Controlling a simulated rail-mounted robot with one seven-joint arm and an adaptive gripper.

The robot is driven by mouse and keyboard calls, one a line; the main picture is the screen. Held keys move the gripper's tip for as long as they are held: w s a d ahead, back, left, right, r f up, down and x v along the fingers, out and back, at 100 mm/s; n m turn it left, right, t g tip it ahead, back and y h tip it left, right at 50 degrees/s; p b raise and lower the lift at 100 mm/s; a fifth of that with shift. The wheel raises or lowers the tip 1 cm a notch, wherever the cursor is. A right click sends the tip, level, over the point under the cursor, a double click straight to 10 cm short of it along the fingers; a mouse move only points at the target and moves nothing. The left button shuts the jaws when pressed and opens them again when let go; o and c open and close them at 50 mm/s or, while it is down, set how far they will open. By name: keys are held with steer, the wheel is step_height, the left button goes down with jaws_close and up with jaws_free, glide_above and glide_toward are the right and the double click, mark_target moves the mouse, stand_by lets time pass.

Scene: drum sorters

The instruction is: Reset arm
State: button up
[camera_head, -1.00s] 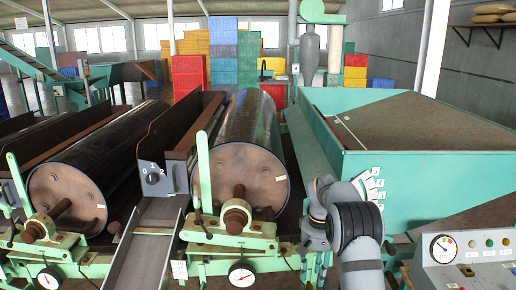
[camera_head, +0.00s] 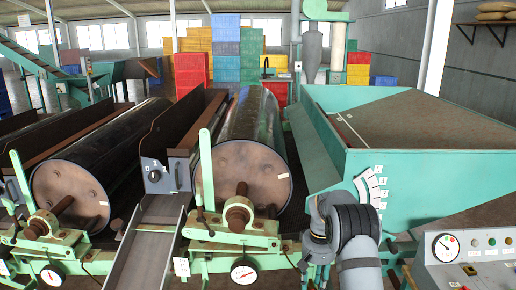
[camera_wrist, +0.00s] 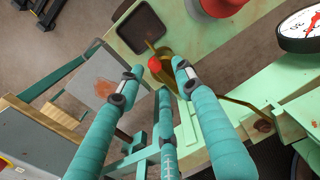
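My arm (camera_head: 350,232) shows at the lower middle right of the head view, bent down in front of the green hopper. My gripper (camera_wrist: 160,78) fills the wrist view with three teal fingers. Their tips are spread apart and nothing is seen held between them. Beyond the tips is a small red-tipped part (camera_wrist: 155,65) beside a brass-coloured piece on a pale green frame. I cannot tell whether any finger touches it. In the head view the fingertips are not clearly made out.
Two dark drums (camera_head: 250,150) (camera_head: 75,180) lie in green frames with upright levers (camera_head: 206,170). A metal chute (camera_head: 147,250) runs between them. A green hopper (camera_head: 420,180) stands at right. A control panel (camera_head: 470,255) with a gauge is at lower right. A dial (camera_wrist: 300,30) shows in the wrist view.

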step_height(320, 180, up, 11)
step_height(320, 180, down, 11)
steer(key=shift+s+r, duration=0.1)
steer(key=shift+r, duration=0.05)
steer(key=shift+f+p, duration=0.25)
steer(key=shift+p, duration=0.05)
steer(key=n+p, duration=0.1)
steer(key=n, duration=0.2)
steer(key=shift+w+d+f+n, duration=0.1)
steer(key=shift+w+n, duration=0.1)
steer(key=shift+n, duration=0.3)
